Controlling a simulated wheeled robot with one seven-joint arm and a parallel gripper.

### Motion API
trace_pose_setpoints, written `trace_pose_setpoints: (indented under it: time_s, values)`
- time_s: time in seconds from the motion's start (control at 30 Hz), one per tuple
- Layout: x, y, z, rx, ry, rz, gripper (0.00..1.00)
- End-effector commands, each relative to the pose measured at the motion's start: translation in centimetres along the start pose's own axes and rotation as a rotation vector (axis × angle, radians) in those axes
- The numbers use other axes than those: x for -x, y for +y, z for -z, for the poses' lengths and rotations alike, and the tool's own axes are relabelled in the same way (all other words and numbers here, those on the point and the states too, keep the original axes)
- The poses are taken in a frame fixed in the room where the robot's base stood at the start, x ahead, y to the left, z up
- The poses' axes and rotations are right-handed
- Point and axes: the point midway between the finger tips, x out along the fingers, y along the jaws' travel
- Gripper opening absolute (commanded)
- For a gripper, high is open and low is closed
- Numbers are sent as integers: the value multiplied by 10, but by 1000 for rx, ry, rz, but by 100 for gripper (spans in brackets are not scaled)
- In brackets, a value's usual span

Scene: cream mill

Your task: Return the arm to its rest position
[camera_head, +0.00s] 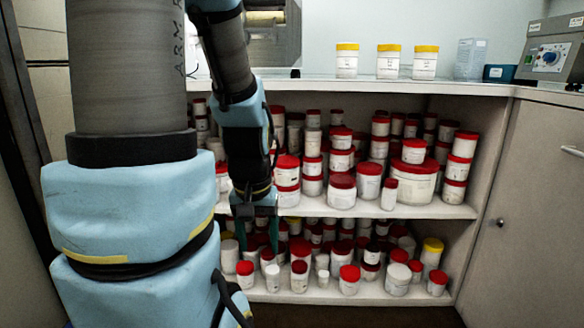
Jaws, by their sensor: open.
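My arm, in blue covers, fills the left side of the head view and reaches down in front of an open shelf unit. My gripper (260,232) hangs with its dark green fingers pointing down. The fingers are apart, with nothing seen between them. It is in front of the middle shelf (430,210) and the lower jars behind it. My arm hides part of the shelves on the left.
Red-lidded white jars (414,180) crowd both shelves. Three yellow-lidded jars (388,62) stand on the counter (440,88). A grey device (550,55) with a blue dial is at the right, above a closed cabinet door (530,200). A wall is close at the left.

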Motion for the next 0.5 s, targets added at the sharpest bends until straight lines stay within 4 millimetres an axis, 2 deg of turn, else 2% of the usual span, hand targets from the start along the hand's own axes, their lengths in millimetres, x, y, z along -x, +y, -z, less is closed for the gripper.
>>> trace_pose_setpoints:
  time_s: [0.03,0.5]
  values:
    - [29,0,4,-1,1,0,65]
    - [174,1,25,-6,3,1,65]
